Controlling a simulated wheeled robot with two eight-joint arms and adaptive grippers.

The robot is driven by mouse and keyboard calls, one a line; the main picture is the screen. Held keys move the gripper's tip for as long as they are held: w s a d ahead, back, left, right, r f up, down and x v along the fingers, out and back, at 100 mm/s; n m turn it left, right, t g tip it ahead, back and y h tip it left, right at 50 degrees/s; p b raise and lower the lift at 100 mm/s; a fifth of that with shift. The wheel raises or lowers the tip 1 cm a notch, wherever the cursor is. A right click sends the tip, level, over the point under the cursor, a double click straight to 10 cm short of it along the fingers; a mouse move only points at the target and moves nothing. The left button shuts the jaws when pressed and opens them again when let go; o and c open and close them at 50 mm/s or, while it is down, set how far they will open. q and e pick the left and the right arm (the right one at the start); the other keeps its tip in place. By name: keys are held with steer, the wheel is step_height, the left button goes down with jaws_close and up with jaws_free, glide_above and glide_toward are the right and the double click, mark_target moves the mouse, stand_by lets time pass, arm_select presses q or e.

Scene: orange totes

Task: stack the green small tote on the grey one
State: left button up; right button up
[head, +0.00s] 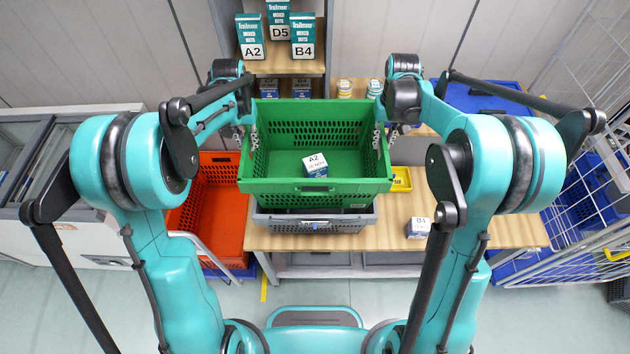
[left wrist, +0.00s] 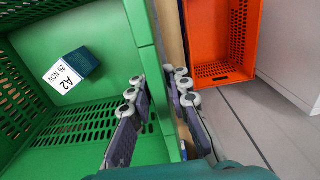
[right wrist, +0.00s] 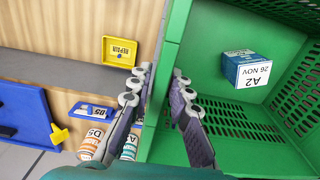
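The green small tote (head: 320,185) is level above the grey tote (head: 350,223) in the head view, and hides most of it. I cannot tell whether the two touch. A small white-and-blue box marked A2 (head: 315,165) lies inside the green tote. My left gripper (left wrist: 156,82) is closed over the green tote's side wall, one finger inside and one outside. My right gripper (right wrist: 160,80) holds the opposite side wall the same way.
The grey tote stands on a wooden table (head: 490,232). A B-marked box (head: 418,228) and a yellow bin (head: 401,179) are to the right. An orange tote (head: 212,215) is at the left. Boxes A2, D5 and B4 (head: 303,40) stand on the shelf behind.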

arm_select(q)
steer(key=shift+o, duration=0.9)
steer(key=shift+r, duration=0.15)
arm_select(e)
steer(key=shift+o, duration=0.5)
steer(key=shift+r, duration=0.1)
arm_select(q)
step_height(320, 180, up, 12)
steer(key=shift+f, duration=0.15)
arm_select(e)
steer(key=shift+r, duration=0.2)
step_height(320, 180, up, 12)
steer(key=shift+f, duration=0.2)
